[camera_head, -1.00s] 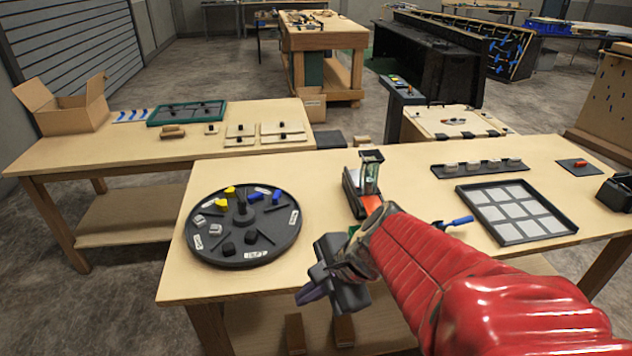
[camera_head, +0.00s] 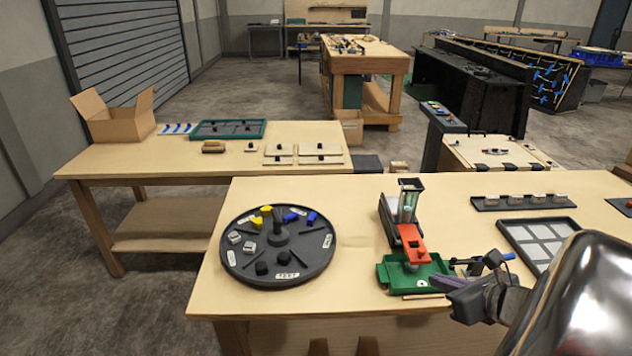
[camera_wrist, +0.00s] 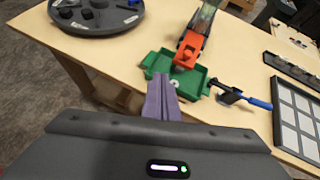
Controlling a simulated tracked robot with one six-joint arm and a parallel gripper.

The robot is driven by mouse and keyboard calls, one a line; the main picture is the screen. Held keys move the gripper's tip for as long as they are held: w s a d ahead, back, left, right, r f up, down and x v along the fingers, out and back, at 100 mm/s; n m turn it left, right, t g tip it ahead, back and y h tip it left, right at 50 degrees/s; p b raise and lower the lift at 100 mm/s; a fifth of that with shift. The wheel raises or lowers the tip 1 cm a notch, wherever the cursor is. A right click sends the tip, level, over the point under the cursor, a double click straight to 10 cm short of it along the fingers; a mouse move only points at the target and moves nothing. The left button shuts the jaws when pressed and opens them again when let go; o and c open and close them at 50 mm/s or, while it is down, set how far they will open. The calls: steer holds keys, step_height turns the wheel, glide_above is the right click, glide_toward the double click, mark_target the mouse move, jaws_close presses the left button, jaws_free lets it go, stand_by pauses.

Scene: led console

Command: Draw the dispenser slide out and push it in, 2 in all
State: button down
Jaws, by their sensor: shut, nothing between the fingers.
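The dispenser has a dark base and a clear upright tube (camera_head: 410,199) on the near table. Its orange slide (camera_head: 408,238) sticks out toward the near edge, its front end over a green tray (camera_head: 436,271). The slide also shows in the wrist view (camera_wrist: 189,47), above the tray (camera_wrist: 160,63). A small pale round thing shows at the slide's front end in the tray. My gripper (camera_head: 440,284) is shut and empty, at the right front of the tray and apart from the slide. Its purple fingers (camera_wrist: 161,98) point toward the tray in the wrist view.
A round dark turntable (camera_head: 240,262) with small parts stands left of the dispenser. A blue-handled tool (camera_head: 500,258) lies right of the tray. A tray of pale squares (camera_head: 540,240) and a dark rack (camera_head: 525,201) are further right. Table between turntable and dispenser is clear.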

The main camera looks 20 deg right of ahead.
steer(key=d, duration=0.1)
steer(key=s+d+m+h, duration=0.1)
steer(key=d, duration=0.1)
steer(key=s+d+m, duration=0.1)
steer(key=shift+d+r+h, duration=0.1)
steer(key=shift+d+h, duration=0.15)
steer(key=shift+h, duration=0.05)
steer(key=shift+w, duration=0.15)
glide_toward(423, 254)
step_height(423, 254, down, 4)
steer(key=w, duration=0.3)
steer(key=shift+w+d+r, duration=0.15)
steer(key=shift+w+d, duration=0.15)
steer(key=shift+w, duration=0.1)
steer(key=shift+w+d, duration=0.15)
steer(key=shift+w, duration=0.35)
steer(key=shift+w, duration=0.1)
